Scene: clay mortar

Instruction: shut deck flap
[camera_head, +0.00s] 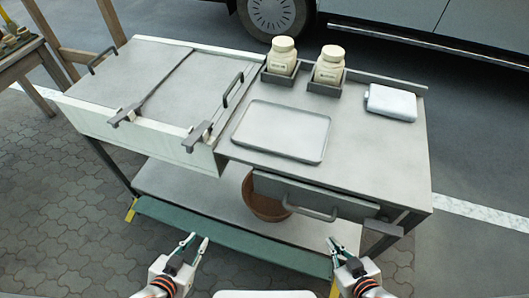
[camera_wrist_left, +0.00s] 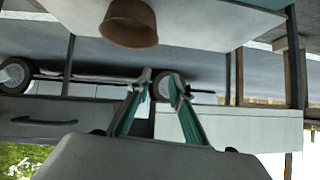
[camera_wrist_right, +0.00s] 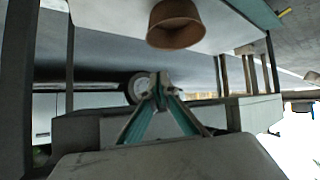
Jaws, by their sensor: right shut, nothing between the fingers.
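The deck at the left of the work cart is a pale box (camera_head: 100,125) with two grey panels, the left panel (camera_head: 130,70) and the right panel (camera_head: 195,88). They lie about flat, with a dark bar between them. Black handles (camera_head: 233,90) stand on the panels, and dark latch-like pieces (camera_head: 197,136) sit at the front edge. I cannot tell which panel is the flap. My left gripper (camera_head: 199,239) is open and empty, low in front of the cart. My right gripper (camera_head: 332,242) is shut and empty, also low in front. Both are well apart from the deck.
On the cart's right top are two pale jars (camera_head: 282,56) in dark holders, a shallow tray (camera_head: 281,131) and a white case (camera_head: 391,103). A drawer (camera_head: 320,195) with a handle sits below. A brown bowl (camera_head: 264,199) stands on the lower shelf. A vehicle (camera_head: 400,25) is behind.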

